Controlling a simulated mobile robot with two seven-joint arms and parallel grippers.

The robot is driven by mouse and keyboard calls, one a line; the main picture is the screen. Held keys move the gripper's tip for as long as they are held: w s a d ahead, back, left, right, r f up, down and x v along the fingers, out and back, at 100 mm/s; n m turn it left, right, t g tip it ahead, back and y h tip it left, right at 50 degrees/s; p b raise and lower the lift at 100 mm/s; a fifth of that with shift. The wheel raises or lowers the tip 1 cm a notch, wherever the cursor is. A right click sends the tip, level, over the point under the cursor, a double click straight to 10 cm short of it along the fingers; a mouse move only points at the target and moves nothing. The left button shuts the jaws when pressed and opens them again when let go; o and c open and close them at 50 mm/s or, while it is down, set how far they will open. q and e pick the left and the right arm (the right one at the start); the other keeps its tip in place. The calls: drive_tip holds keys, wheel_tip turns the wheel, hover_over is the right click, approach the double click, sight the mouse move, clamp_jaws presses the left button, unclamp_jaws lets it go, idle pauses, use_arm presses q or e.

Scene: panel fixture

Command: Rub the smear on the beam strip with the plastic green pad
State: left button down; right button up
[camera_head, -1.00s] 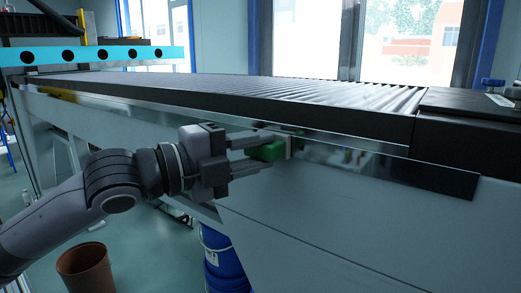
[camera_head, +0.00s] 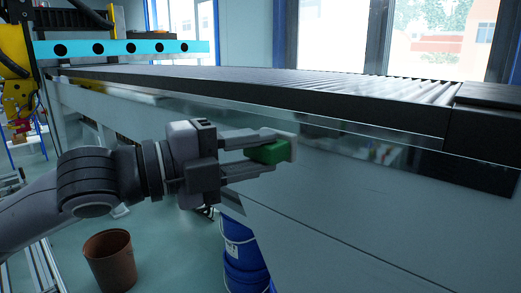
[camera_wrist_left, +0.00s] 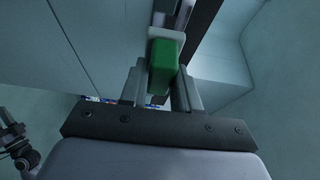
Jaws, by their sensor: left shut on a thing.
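My left gripper (camera_head: 280,150) is shut on the green pad (camera_head: 268,152), gripping its block between the two fingers. The pad has a pale face (camera_head: 293,147) turned toward the side of the long beam. That face is at the shiny beam strip (camera_head: 375,150); I cannot tell whether it touches. In the left wrist view the green pad (camera_wrist_left: 163,64) sits between the fingers, with the pale layer at its far end. I cannot make out the smear; the strip carries dark reflections, and the pad and fingers hide part of it. My right gripper is not in view.
The beam has a dark ribbed top (camera_head: 300,84) and a plain grey side (camera_head: 370,220). Blue buckets (camera_head: 243,250) and a brown bin (camera_head: 110,258) stand on the floor below. A light-blue bar with holes (camera_head: 120,49) crosses at the back left.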

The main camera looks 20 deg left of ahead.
sight(290, 150)
use_arm(q)
drive_tip(key=shift+s+a, duration=0.25)
drive_tip(key=shift+s, duration=0.45)
drive_tip(key=shift+s+a, duration=0.25)
drive_tip(key=shift+s, duration=0.45)
idle(0.4)
drive_tip(key=shift+w+d+p, duration=0.15)
drive_tip(key=shift+w+d, duration=0.2)
drive_tip(key=shift+w, duration=0.8)
drive_tip(key=shift+w+d+p, duration=0.2)
drive_tip(key=shift+w+d, duration=0.2)
drive_tip(key=shift+w, duration=0.7)
drive_tip(key=shift+w+d+p, duration=0.15)
drive_tip(key=shift+w+d, duration=0.2)
drive_tip(key=shift+w, duration=0.8)
drive_tip(key=shift+w+d, duration=0.2)
drive_tip(key=shift+w, duration=0.3)
drive_tip(key=shift+w+d, duration=0.15)
drive_tip(key=shift+w, duration=0.3)
drive_tip(key=shift+s+d, duration=0.25)
drive_tip(key=shift+d, duration=0.35)
drive_tip(key=shift+s+d, duration=0.3)
drive_tip(key=shift+d, duration=0.3)
drive_tip(key=shift+s+d, duration=0.25)
drive_tip(key=shift+d, duration=0.35)
drive_tip(key=shift+w+d, duration=0.1)
